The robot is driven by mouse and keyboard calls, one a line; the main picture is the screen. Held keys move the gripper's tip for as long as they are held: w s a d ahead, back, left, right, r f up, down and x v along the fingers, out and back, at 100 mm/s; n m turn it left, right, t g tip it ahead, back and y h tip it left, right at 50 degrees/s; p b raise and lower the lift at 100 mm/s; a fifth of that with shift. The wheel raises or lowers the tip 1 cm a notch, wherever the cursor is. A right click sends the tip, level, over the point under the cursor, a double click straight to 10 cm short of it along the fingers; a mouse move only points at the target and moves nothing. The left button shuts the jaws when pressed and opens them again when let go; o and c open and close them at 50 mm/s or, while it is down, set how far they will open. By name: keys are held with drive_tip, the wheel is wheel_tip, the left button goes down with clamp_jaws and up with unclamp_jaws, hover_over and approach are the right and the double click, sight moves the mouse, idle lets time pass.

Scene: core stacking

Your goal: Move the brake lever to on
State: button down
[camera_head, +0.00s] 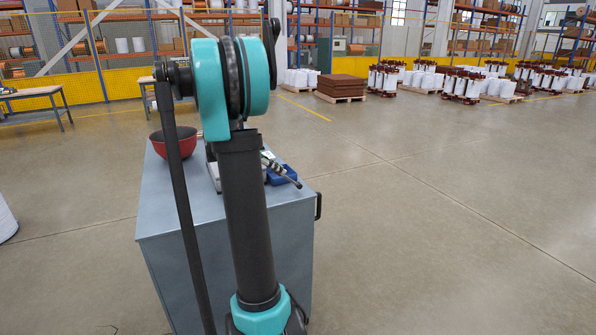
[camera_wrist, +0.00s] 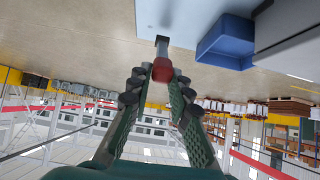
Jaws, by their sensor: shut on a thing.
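The brake lever shows in the wrist view as a short grey rod (camera_wrist: 161,46) with a round red knob (camera_wrist: 163,70) at its end. My gripper (camera_wrist: 161,79) has its two green, dark-jointed fingers on either side of the knob, shut on it. The rod runs from the knob toward a pale surface at the top of the picture. In the head view my arm stands in front of the cabinet and hides much of its top. I cannot make out the red knob there, nor tell the lever's exact setting.
A grey-blue cabinet (camera_head: 200,220) carries a red bowl (camera_head: 173,143) at its left. A blue bin (camera_wrist: 226,42) lies right of the lever in the wrist view, beside a grey block (camera_wrist: 290,38). Open floor (camera_head: 430,220) lies right of the cabinet.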

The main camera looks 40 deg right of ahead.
drive_tip(key=shift+w+a+f, duration=0.15)
drive_tip(key=shift+a+f, duration=0.4)
drive_tip(key=shift+f, duration=0.15)
drive_tip(key=shift+w+a+f, duration=0.15)
drive_tip(key=shift+a+f, duration=0.4)
drive_tip(key=shift+f, duration=0.15)
drive_tip(key=shift+a+f, duration=0.1)
drive_tip(key=shift+w+a+f, duration=0.1)
drive_tip(key=shift+a+f, duration=0.2)
drive_tip(key=shift+f, duration=0.45)
drive_tip(key=shift+w+a+f, duration=0.1)
drive_tip(key=shift+a+f, duration=0.2)
drive_tip(key=shift+f, duration=0.45)
drive_tip(key=c, duration=1.3)
unclamp_jaws()
drive_tip(key=shift+a, duration=0.1)
